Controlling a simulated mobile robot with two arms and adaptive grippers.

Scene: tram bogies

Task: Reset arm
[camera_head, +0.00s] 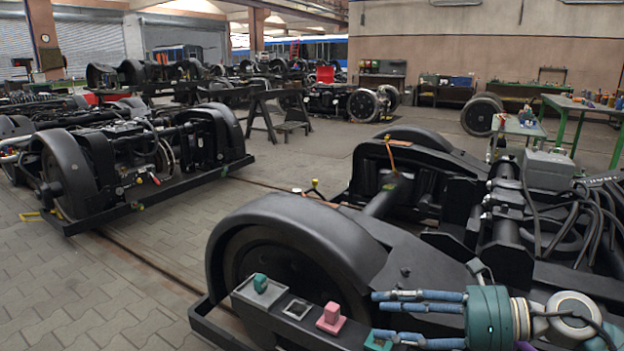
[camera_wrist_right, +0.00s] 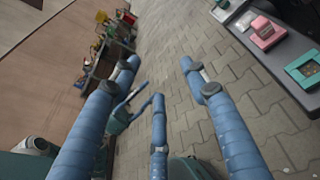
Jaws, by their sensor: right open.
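My right gripper (camera_head: 376,314) reaches in from the right edge of the head view, above the near bogie's front ledge. Its blue fingers are spread with nothing between them. In the right wrist view the right gripper (camera_wrist_right: 160,78) also shows open and empty, with floor behind it. My left gripper does not show clearly in either view. A teal and blue shape (camera_wrist_right: 118,118) behind the fingers is partly hidden, and I cannot tell what it is.
The near bogie (camera_head: 290,222) fills the right foreground. Another bogie (camera_head: 70,165) stands left. Paved floor between them is free.

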